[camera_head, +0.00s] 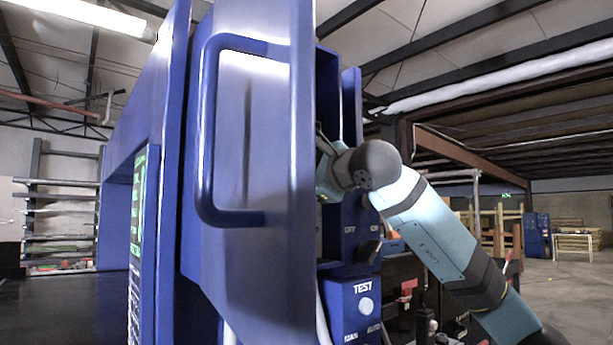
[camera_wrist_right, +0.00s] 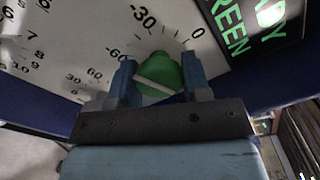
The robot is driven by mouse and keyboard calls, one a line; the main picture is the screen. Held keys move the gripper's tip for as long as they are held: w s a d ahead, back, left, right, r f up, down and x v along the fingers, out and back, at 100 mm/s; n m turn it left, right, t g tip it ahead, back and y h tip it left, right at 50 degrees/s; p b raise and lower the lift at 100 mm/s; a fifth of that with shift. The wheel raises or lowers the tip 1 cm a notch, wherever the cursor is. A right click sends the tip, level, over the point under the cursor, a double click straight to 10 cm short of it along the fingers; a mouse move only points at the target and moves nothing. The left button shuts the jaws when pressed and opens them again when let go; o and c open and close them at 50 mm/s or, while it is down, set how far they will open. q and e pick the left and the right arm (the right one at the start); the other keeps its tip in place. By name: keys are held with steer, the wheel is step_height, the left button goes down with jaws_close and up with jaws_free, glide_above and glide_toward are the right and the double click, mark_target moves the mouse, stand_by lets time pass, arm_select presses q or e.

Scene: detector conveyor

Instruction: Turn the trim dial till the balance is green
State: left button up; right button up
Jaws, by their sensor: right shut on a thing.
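A green dial (camera_wrist_right: 157,72) with a white stripe sits on a pale panel printed with scale numbers in the right wrist view. My right gripper (camera_wrist_right: 160,77) is shut on it, one blue finger on each side. A dark display (camera_wrist_right: 262,25) beside the panel shows green lettering, cut off, ending in "ADY" and "REEN". In the head view my right arm reaches behind a blue door, which hides the gripper and the dial. No lit balance lamp can be made out. My left gripper is not in view.
The blue door (camera_head: 270,150) with a curved handle (camera_head: 207,140) stands close in front. A screen with green text (camera_head: 137,205) is on the left side. A blue switch box (camera_head: 352,298) marked TEST sits below my right arm. Open floor lies at the far right.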

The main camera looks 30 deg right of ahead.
stand_by(0.4)
steer(key=o, duration=0.9)
steer(key=shift+s, duration=0.2)
steer(key=s, duration=0.4)
steer(key=s+b, duration=0.1)
steer(key=s, duration=0.4)
steer(key=s+d, duration=0.1)
steer(key=s, duration=0.3)
steer(key=shift+s+b, duration=0.2)
steer(key=shift+b, duration=0.2)
